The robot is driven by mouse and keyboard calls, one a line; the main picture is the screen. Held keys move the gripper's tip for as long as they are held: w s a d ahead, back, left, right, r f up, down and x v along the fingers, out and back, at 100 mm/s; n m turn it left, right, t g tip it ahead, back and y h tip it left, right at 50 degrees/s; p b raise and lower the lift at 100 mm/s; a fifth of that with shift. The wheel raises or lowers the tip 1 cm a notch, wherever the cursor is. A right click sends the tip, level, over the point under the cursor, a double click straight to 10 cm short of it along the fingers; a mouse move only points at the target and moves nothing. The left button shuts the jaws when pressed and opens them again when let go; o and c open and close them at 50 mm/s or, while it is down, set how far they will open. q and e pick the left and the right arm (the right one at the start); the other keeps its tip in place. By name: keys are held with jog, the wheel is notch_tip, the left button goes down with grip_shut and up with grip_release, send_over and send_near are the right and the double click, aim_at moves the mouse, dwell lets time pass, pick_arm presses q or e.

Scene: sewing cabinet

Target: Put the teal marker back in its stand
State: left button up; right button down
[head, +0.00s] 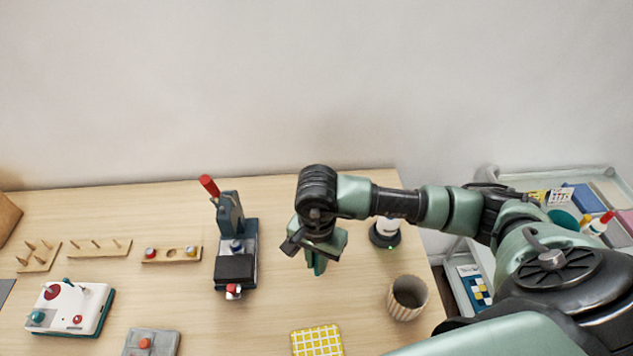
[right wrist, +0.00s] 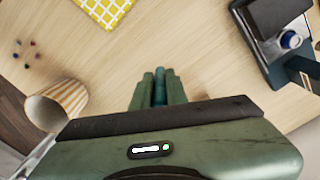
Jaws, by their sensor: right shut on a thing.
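My left gripper is not in view.
Pegged wooden racks (head: 98,248) and a white-and-teal device (head: 72,308) are at left. A striped cup (head: 408,298), a black round device (head: 384,236) and a yellow checked pad (head: 317,341) are nearby.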

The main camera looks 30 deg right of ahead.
jog(key=w+d+r+m+p, duration=0.15)
jog(key=w+m, duration=0.35)
jog(key=m, duration=0.6)
jog(key=w+d+r+m, duration=0.2)
jog(key=w+m, duration=0.2)
jog(key=m, duration=0.7)
jog(key=w+d+r+m, duration=0.15)
jog(key=w+m, duration=0.35)
jog(key=m, duration=0.6)
pick_arm(q)
jog(key=b, duration=0.1)
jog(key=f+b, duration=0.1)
jog(key=b, duration=0.1)
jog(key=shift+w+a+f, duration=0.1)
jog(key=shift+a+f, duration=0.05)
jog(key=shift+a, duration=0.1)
pick_arm(e)
jog(key=shift+m, duration=0.5)
jog(key=f, duration=0.2)
jog(key=d+f, duration=0.1)
jog(key=f, duration=0.1)
jog(key=shift+f, duration=0.35)
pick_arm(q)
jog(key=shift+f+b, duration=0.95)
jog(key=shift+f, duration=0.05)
pick_arm(e)
jog(key=shift+f, duration=1.5)
dwell(0.4)
